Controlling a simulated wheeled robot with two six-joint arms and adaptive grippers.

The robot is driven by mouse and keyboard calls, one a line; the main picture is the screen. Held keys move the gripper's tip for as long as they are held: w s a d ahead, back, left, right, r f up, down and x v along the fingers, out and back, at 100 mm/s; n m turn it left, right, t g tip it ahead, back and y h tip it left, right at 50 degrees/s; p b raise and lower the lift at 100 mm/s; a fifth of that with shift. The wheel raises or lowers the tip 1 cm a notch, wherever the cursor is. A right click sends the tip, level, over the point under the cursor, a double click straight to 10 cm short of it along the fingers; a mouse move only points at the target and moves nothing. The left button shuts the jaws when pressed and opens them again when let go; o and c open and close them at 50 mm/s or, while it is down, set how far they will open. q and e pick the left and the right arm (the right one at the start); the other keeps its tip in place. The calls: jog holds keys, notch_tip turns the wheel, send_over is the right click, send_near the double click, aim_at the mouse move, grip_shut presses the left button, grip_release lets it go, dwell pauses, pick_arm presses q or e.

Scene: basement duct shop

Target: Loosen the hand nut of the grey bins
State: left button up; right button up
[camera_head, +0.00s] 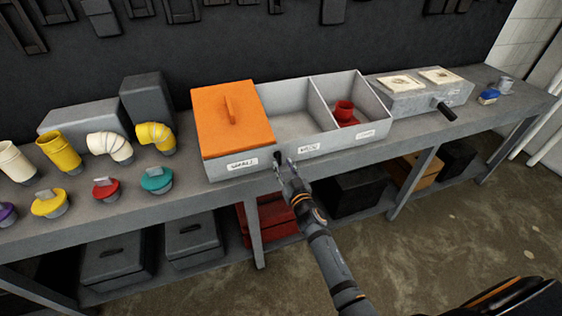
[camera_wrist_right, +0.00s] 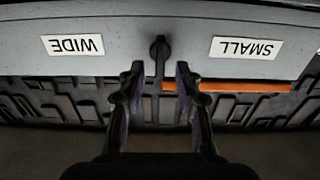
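The grey bins (camera_head: 297,125) stand in a row on the bench, with an orange lid (camera_head: 232,117) over the left compartment. The black hand nut (camera_wrist_right: 160,47) sticks out of their front wall between the WIDE and SMALL labels in the right wrist view. In the head view it is small and partly hidden by my gripper. My right gripper (camera_head: 284,165) is at the front wall. In the right wrist view its two fingers (camera_wrist_right: 160,70) are apart, one on each side of the nut's line, with the nut just beyond the tips. My left gripper is not in view.
A red part (camera_head: 344,111) sits in the right compartment; the middle one looks empty. Yellow and white pipe elbows (camera_head: 108,147) and coloured caps (camera_head: 106,187) stand left on the bench. A grey box with a black handle (camera_head: 420,92) stands right.

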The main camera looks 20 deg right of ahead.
aim_at(280, 160)
jog(key=shift+w+a, duration=0.1)
jog(key=shift+w, duration=1.55)
grip_shut()
